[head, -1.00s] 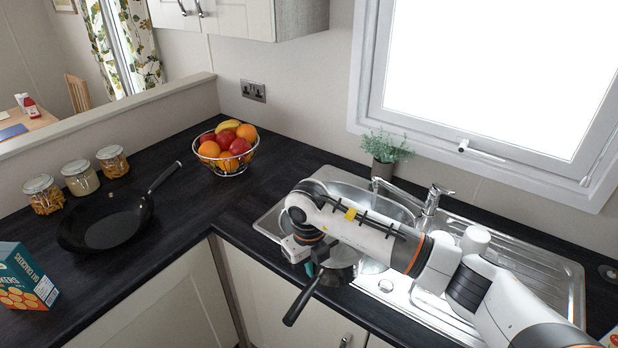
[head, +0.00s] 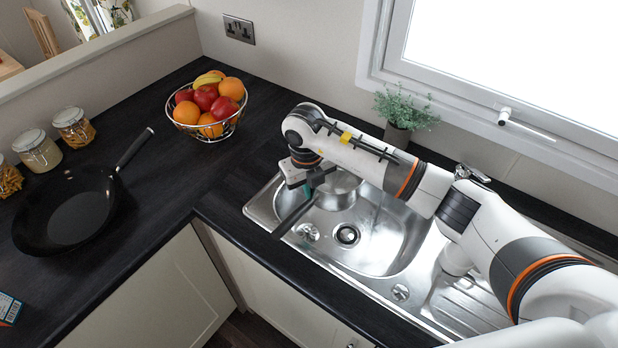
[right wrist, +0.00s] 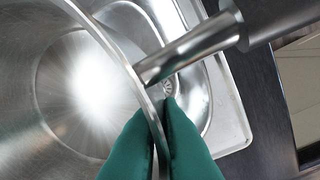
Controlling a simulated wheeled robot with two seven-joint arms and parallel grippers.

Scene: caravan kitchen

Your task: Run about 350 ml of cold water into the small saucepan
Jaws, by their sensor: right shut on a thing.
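The small steel saucepan (head: 340,190) is held over the left part of the sink bowl (head: 372,255), its dark handle (head: 296,214) pointing toward the front counter edge. My right gripper (head: 318,179) is shut on the saucepan's wall beside the handle. In the right wrist view, the green fingertips (right wrist: 160,122) pinch the rim from both sides, and the saucepan's inside (right wrist: 75,95) shows bare shiny metal with a bright glare; no water is visible. The tap's lever (head: 472,173) shows behind my right arm, which hides the spout. My left gripper is out of view.
A fruit basket (head: 208,106) stands on the counter left of the sink. A black frying pan (head: 72,212) and several jars (head: 38,152) are farther left. A potted plant (head: 400,118) stands behind the sink. The drainer (head: 470,300) is at right, partly under my arm.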

